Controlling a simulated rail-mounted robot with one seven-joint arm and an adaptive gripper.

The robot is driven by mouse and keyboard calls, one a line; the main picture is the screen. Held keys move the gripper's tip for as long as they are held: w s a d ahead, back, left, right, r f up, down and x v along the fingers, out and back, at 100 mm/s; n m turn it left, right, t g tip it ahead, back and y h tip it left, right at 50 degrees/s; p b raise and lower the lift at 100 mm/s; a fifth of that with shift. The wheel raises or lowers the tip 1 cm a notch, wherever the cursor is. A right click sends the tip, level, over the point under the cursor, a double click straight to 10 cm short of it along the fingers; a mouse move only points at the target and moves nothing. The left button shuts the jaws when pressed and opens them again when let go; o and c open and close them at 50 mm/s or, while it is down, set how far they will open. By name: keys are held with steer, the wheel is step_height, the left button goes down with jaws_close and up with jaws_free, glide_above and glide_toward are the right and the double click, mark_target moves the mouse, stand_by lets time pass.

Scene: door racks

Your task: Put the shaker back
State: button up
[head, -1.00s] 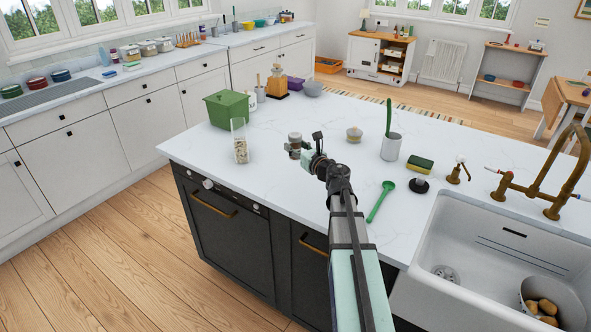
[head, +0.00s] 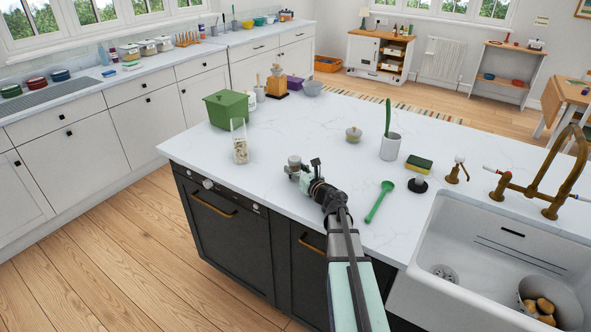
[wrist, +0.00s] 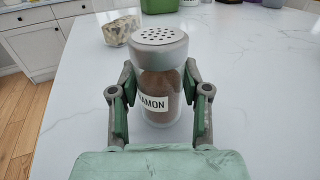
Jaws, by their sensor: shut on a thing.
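The shaker (wrist: 160,85) has a brown filling, a grey perforated cap and a label that reads "AMON" where it shows. In the wrist view it stands upright between the two fingers of my gripper (wrist: 160,105), which is shut on it. In the head view the shaker (head: 294,163) and my gripper (head: 299,172) are over the front part of the island counter. I cannot tell whether the shaker's base touches the counter.
A clear jar with pale contents (head: 241,150) stands left of the shaker on the white counter (head: 310,125), near a green box (head: 227,110). A small lidded pot (head: 353,135), a utensil crock (head: 390,148) and a green spoon (head: 378,203) are to the right, before the sink (head: 480,225).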

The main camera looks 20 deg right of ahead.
steer(key=shift+f+b, duration=0.2)
steer(key=shift+b, duration=0.1)
steer(key=o, duration=1.2)
steer(key=shift+r, duration=0.1)
steer(key=shift+o, duration=0.2)
steer(key=shift+r+p, duration=0.15)
steer(key=shift+p, duration=0.15)
steer(key=s+b, duration=0.1)
steer(key=s, duration=0.3)
steer(key=s+d+b, duration=0.1)
steer(key=s, duration=0.3)
steer(key=s+b, duration=0.1)
steer(key=s, duration=0.3)
steer(key=shift+d, duration=0.4)
